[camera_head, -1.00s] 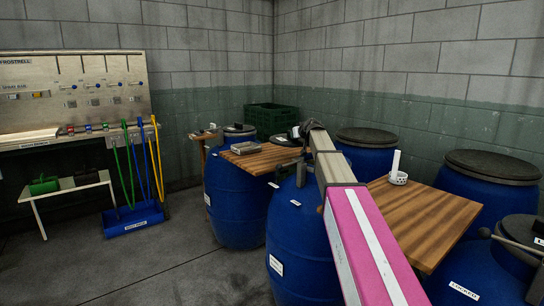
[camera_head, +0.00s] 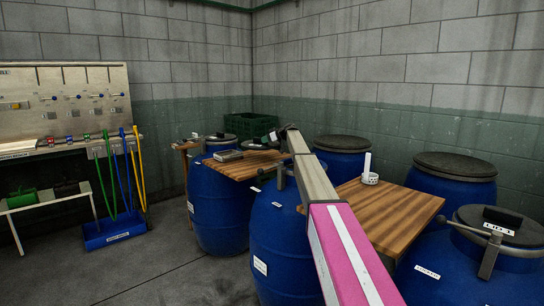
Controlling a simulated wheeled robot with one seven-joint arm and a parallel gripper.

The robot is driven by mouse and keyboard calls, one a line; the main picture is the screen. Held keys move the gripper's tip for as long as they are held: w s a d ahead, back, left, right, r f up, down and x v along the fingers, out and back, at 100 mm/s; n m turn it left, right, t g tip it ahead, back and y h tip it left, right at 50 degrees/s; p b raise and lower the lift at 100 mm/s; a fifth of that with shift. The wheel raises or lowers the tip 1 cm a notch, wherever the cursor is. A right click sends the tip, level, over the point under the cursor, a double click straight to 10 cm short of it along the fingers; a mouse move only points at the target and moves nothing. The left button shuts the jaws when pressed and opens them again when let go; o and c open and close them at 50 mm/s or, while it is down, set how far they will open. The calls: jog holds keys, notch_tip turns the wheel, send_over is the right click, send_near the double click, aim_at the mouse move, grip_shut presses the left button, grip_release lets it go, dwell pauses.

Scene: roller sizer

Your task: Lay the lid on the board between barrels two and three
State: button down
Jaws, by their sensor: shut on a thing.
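My arm reaches away from the camera, and my gripper (camera_head: 283,134) at its far end is small and partly hidden by the arm. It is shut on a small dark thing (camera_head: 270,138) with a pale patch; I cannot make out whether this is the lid. It appears over or just behind the right end of the far wooden board (camera_head: 245,166), which rests across blue barrels. A nearer wooden board (camera_head: 400,207) rests between barrels to the right of my arm. I cannot read which barrels are two and three.
A grey tin (camera_head: 228,155) lies on the far board. A white perforated cup (camera_head: 370,179) with a white stick stands on the nearer board. Blue barrels (camera_head: 455,190) with dark tops surround the boards. A green crate (camera_head: 252,127) stands behind. Floor (camera_head: 165,260) is free at left.

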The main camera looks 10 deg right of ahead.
jog(key=d+f, duration=0.1)
jog(key=d, duration=0.1)
jog(key=d+f, duration=0.2)
jog(key=d, duration=0.1)
jog(key=w+d+f, duration=0.1)
jog(key=d, duration=0.1)
jog(key=shift+d+f, duration=0.2)
jog(key=shift+f, duration=0.05)
jog(key=shift+d+f, duration=0.1)
jog(key=shift+f, duration=2)
jog(key=c, duration=1)
grip_release()
jog(key=shift+c, duration=0.2)
jog(key=v, duration=1.2)
jog(key=shift+r, duration=0.15)
